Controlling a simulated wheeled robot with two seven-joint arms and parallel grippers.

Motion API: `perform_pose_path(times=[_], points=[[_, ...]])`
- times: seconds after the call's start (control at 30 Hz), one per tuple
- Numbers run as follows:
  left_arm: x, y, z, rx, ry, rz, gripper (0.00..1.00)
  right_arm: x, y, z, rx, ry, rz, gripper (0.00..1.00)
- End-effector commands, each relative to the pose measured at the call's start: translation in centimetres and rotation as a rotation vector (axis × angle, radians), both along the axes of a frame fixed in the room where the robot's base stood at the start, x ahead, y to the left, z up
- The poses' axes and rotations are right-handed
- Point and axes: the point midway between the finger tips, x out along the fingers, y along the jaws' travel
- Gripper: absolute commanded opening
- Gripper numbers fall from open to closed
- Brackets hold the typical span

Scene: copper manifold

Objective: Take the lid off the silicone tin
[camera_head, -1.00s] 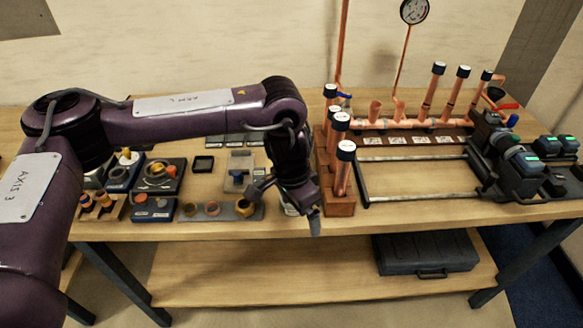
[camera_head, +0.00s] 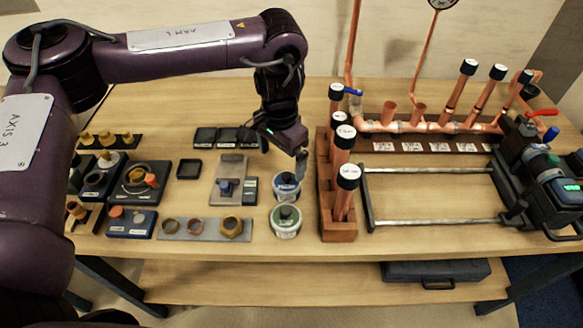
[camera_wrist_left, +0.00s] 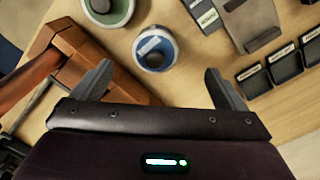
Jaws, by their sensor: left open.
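Two small round tins stand near the front edge of the table. The rear one is the blue-topped tin (camera_head: 286,186), and the green-topped tin (camera_head: 286,220) is just in front of it. Their labels are too small to read, so I cannot tell which is the silicone tin. Both have their tops on. My left gripper (camera_head: 283,153) is open and empty, above and just behind the blue-topped tin. In the left wrist view the blue-topped tin (camera_wrist_left: 155,48) lies ahead between the open fingers (camera_wrist_left: 158,75), and the green-topped tin (camera_wrist_left: 108,10) is beyond the left finger. My right gripper is not in view.
A wooden block (camera_head: 338,228) with upright capped copper pipes stands close right of the tins. A grey plate (camera_head: 228,180) and a small dark box (camera_head: 250,190) are to their left. A strip with brass fittings (camera_head: 205,229) lies front left. Bare table lies in front of the tins.

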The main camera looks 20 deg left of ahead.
Motion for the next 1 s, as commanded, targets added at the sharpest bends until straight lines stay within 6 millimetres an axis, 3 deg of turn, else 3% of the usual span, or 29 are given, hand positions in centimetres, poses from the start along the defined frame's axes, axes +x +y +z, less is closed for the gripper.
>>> perform_pose_path(times=[0.17, 0.37, 0.6, 0.83, 1.0], points=[[-0.1, 0.0, -2.0, 0.0, 0.004, 0.0, 0.93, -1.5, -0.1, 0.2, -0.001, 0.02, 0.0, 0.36], [0.2, -0.5, -4.3, 0.003, 0.004, -0.001, 0.93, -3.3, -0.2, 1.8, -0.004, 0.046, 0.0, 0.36], [0.3, -0.5, -7.2, 0.001, 0.002, 0.0, 0.93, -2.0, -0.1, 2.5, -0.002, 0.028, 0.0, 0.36], [0.3, -0.5, -7.4, 0.0, 0.001, 0.0, 0.93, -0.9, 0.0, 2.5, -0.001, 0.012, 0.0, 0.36], [0.3, -0.5, -7.4, 0.0, 0.001, 0.0, 0.71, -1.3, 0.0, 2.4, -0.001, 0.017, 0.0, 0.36]])
